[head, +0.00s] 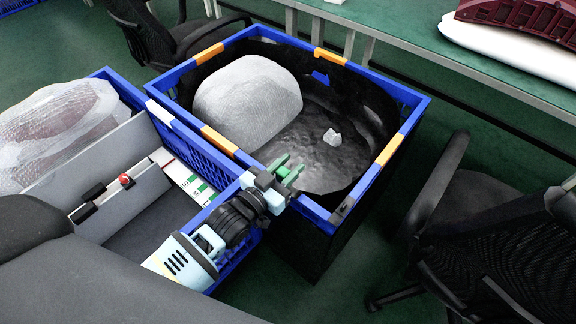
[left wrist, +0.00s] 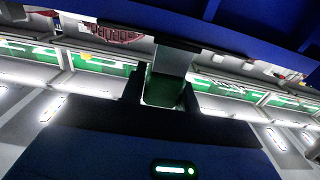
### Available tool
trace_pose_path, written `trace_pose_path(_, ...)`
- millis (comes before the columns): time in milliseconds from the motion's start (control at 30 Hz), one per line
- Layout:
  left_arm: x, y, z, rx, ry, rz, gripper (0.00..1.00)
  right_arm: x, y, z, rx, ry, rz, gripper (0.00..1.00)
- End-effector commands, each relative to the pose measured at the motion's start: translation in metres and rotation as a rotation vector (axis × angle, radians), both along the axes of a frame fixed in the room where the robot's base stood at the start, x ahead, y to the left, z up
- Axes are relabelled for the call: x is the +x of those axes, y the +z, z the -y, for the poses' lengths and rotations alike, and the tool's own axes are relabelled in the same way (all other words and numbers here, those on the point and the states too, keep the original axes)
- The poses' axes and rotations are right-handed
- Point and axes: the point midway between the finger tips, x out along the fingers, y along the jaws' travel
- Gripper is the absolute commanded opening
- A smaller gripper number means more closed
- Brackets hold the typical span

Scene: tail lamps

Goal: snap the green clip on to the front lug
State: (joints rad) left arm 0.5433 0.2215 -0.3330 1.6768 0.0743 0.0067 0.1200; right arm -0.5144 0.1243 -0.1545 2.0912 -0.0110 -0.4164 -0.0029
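A green clip (head: 285,170) with two prongs pointing away shows at the tip of my left gripper (head: 272,182), over the near-left rim of the large blue crate. The left wrist view shows green (left wrist: 163,90) between the two dark fingers of my left gripper (left wrist: 163,96), which look shut on it. A grey upright piece (left wrist: 174,60) stands beyond it. I cannot make out the front lug for certain. A small dark fitting (head: 343,208) sits on the crate's near-right rim. My right gripper is not in view.
A second blue crate (head: 178,135) stands at left, with a red knob (head: 125,180) inside. A black chair (head: 490,230) stands at right, a green bench (head: 440,50) behind.

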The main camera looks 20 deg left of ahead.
Motion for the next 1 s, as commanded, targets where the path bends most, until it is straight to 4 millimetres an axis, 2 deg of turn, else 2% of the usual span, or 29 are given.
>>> trace_pose_path(33, 0.0, 0.001, 0.0, -0.001, 0.0, 0.002, 0.37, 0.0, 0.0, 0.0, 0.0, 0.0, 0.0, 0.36)
trace_pose_path(167, 0.0, 0.001, 0.0, -0.001, 0.0, 0.002, 0.54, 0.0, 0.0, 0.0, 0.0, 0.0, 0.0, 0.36)
trace_pose_path(500, -0.002, 0.001, -0.001, -0.001, 0.0, 0.002, 0.54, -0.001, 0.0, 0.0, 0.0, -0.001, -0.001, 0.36)
trace_pose_path(1000, -0.064, 0.001, -0.024, 0.001, 0.001, 0.001, 0.54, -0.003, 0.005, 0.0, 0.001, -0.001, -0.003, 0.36)
